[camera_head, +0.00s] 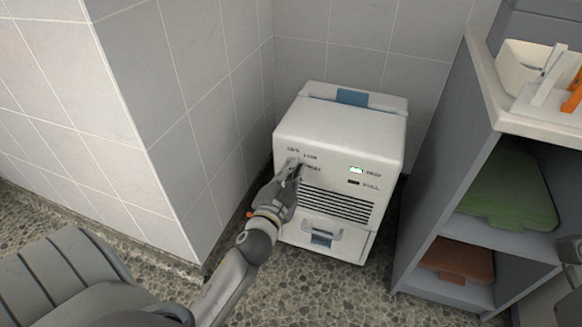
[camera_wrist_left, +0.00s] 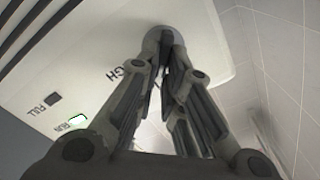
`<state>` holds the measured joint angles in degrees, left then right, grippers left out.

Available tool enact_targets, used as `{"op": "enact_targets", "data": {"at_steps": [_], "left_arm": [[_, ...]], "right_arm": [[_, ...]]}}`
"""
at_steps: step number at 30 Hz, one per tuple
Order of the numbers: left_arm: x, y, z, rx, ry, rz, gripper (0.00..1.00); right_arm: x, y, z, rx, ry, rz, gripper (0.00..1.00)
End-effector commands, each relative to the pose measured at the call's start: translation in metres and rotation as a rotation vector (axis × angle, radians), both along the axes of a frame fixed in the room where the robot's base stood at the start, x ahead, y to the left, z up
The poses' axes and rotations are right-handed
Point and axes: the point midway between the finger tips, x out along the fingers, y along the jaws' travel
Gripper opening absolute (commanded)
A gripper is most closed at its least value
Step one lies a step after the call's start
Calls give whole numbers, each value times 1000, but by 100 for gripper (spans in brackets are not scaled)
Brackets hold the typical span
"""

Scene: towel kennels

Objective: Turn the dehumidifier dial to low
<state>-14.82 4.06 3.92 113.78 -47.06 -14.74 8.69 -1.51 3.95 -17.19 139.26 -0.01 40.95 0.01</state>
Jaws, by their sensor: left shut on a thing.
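The white dehumidifier (camera_head: 338,137) stands on the floor in the corner, with its labelled panel facing me. My left gripper (camera_head: 291,171) is at the upper left of that panel, shut on the dial. In the left wrist view, the fingers of my left gripper (camera_wrist_left: 163,75) close around the round grey dial (camera_wrist_left: 158,38). In the head view the gripper mostly hides the dial, so its pointer setting cannot be read. Labels around it include "LOW" above. A green RUN light (camera_head: 355,170) is lit, with a dark FULL light (camera_head: 353,182) below it.
A tiled wall corner (camera_head: 165,130) is on the left. Pebbled floor lies in front.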

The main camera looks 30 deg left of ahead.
Motion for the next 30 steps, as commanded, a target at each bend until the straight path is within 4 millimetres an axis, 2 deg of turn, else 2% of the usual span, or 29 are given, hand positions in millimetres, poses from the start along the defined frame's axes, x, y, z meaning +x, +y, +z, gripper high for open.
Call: {"op": "enact_targets", "data": {"at_steps": [18, 19, 23, 30], "left_arm": [[0, -2, -1, 44, 10, -3, 0], [0, -2, -1, 44, 10, -2, 11], [0, -1, -1, 44, 10, -1, 28], [0, -1, -1, 44, 10, -1, 30]], "right_arm": [[0, 0, -2, 1, 11, 1, 35], [0, 0, -2, 1, 11, 1, 35], [0, 0, -2, 1, 11, 1, 35], [0, 0, -2, 1, 11, 1, 35]]}}
